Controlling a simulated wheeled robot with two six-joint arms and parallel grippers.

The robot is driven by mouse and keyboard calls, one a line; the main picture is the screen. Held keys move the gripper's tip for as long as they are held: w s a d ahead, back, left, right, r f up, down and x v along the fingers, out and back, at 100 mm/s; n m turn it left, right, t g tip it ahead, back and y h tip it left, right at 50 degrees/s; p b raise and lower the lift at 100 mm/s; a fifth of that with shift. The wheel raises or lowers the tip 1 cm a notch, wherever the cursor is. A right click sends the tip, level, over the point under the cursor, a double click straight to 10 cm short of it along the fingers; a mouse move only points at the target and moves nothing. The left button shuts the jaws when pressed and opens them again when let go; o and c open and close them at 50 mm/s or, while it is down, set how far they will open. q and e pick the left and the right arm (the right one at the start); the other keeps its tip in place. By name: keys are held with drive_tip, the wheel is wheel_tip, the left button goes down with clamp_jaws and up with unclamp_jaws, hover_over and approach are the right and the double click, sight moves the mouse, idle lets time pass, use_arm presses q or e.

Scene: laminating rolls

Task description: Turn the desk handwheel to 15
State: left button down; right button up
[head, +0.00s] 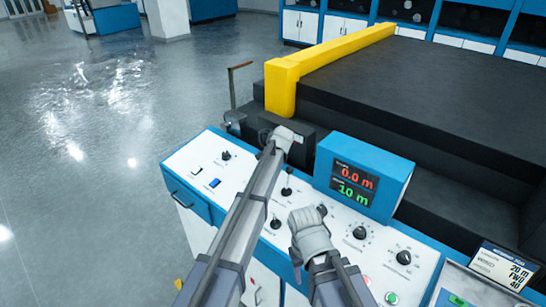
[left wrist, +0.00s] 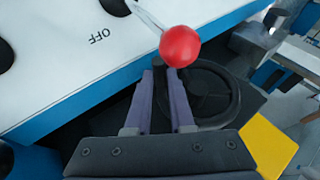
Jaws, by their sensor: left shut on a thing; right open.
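The black handwheel (left wrist: 236,103) shows in the left wrist view, a dark ring beyond my fingers. In the head view it is mostly hidden behind my left arm. My left gripper (left wrist: 161,78) is shut on it at the rim side; the exact contact is hard to see. In the head view the left gripper (head: 289,138) is at the desk's back edge. The blue display box (head: 372,160) reads 0.0 m in red above 10 m in green. My right gripper (head: 308,222) is open and empty, over the white control panel.
A lever with a red ball (left wrist: 180,46) stands close to my left fingertips. The desk panel (head: 190,157) carries several knobs and switches. A yellow bar (head: 335,52) and dark machine bed (head: 440,85) lie behind. A label card (head: 502,268) stands at right.

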idle(0.4)
use_arm(q)
drive_tip(key=c, duration=0.8)
unclamp_jaws()
drive_tip(key=p+v, duration=0.6)
drive_tip(key=v, duration=0.1)
drive_tip(key=shift+s+d+r, duration=0.1)
drive_tip(key=shift+s+r, duration=0.15)
drive_tip(key=shift+s, duration=0.05)
